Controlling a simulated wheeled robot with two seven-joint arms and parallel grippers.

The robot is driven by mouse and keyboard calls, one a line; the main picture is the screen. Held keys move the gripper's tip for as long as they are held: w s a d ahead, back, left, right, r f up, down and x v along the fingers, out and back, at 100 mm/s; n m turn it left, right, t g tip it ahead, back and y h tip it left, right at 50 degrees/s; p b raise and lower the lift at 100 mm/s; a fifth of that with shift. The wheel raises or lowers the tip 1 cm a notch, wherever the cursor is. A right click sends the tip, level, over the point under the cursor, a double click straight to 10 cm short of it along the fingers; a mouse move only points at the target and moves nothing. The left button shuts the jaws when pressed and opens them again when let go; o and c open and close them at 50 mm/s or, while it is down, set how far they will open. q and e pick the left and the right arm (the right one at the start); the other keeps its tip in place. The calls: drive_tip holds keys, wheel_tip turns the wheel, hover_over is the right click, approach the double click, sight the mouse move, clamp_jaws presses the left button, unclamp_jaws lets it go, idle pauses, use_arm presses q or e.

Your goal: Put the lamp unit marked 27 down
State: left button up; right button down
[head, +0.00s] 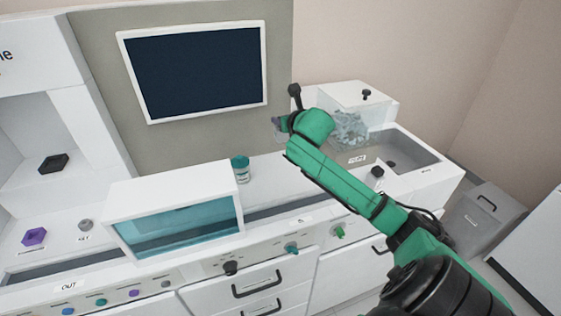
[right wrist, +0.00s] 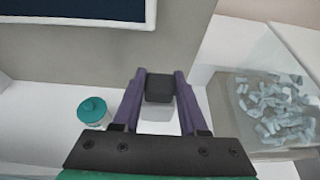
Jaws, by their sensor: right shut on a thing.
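My right gripper (right wrist: 159,90) has purple fingers and is shut on a dark grey block, the lamp unit (right wrist: 160,87), in the right wrist view. No number 27 can be read on it. A pale patch shows between the fingers below it; I cannot tell whether that is part of the unit or the counter. In the head view the green right arm reaches over the counter, with the right gripper (head: 278,124) in front of the back wall, right of the screen. The lamp unit is hardly visible there. My left gripper is out of view.
A teal-lidded jar (head: 240,168) stands on the white counter, also in the right wrist view (right wrist: 93,110). A clear bin of grey pieces (head: 350,128) and a sink (head: 395,152) are at the right. A teal-windowed box (head: 175,208) is nearer. Counter right of the jar looks clear.

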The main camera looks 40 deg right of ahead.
sight(285, 137)
drive_tip(key=f, duration=0.2)
drive_tip(key=s+f, duration=0.1)
drive_tip(key=f, duration=0.2)
drive_tip(key=shift+s+a+f, duration=0.15)
drive_tip(key=shift+s+f, duration=0.05)
drive_tip(key=shift+f, duration=0.1)
drive_tip(key=f, duration=0.6)
drive_tip(key=w+f, duration=0.1)
drive_tip(key=f, duration=0.2)
drive_tip(key=shift+d, duration=0.2)
drive_tip(key=shift+f, duration=0.2)
drive_tip(key=shift+c, duration=2.2)
unclamp_jaws()
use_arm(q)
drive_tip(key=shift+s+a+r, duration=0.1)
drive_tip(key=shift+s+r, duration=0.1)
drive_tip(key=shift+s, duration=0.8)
use_arm(e)
drive_tip(key=shift+r, duration=0.1)
drive_tip(key=shift+r, duration=0.1)
